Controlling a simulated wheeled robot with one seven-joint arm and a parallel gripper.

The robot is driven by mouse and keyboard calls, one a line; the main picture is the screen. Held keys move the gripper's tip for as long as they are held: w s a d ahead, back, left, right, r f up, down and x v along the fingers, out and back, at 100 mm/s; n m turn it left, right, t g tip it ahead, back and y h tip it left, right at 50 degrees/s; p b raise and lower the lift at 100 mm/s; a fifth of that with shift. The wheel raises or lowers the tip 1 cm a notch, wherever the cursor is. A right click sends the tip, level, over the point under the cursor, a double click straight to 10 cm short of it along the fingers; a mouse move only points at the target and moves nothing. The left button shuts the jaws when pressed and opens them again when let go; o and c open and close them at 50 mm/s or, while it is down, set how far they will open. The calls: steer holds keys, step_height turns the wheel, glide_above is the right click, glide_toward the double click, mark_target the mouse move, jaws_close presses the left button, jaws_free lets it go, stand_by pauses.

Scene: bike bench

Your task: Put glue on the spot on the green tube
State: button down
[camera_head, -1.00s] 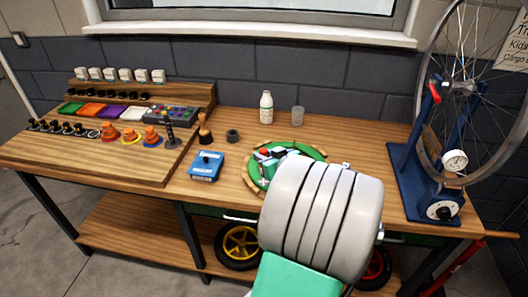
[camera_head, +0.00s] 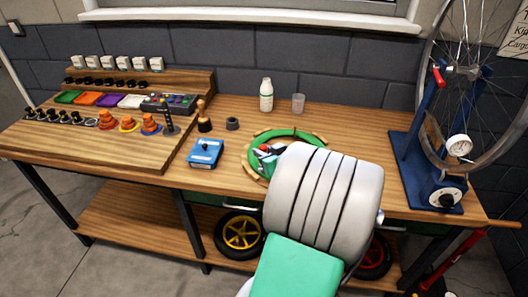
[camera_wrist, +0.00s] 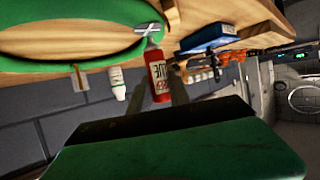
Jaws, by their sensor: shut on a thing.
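The green tube (camera_head: 252,150) lies as a ring on the wooden bench, partly hidden by my arm in the head view. In the wrist view the green tube (camera_wrist: 105,52) carries a pale cross-shaped spot (camera_wrist: 147,29). My gripper (camera_wrist: 156,82) is shut on a red glue bottle (camera_wrist: 158,72), with its lettering showing between the fingers. The bottle's narrow end points at the spot and is close to it; I cannot tell whether they touch. In the head view my gripper (camera_head: 270,158) is over the ring, mostly hidden behind my arm.
Curved wooden pieces (camera_head: 263,131) stand around the ring. A blue box (camera_head: 206,153) lies to its left, and a white bottle (camera_head: 266,95) and a clear cup (camera_head: 298,103) stand behind. A blue wheel stand (camera_head: 425,175) is at the right. Clear bench lies between cup and stand.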

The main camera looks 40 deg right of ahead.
steer(key=shift+s+f, duration=0.1)
steer(key=shift+f, duration=0.1)
steer(key=shift+s, duration=0.1)
steer(key=shift+s+r+b, duration=0.1)
steer(key=shift+s+b, duration=0.3)
steer(key=shift+w+b, duration=0.3)
steer(key=shift+w, duration=0.75)
steer(key=shift+s, duration=0.1)
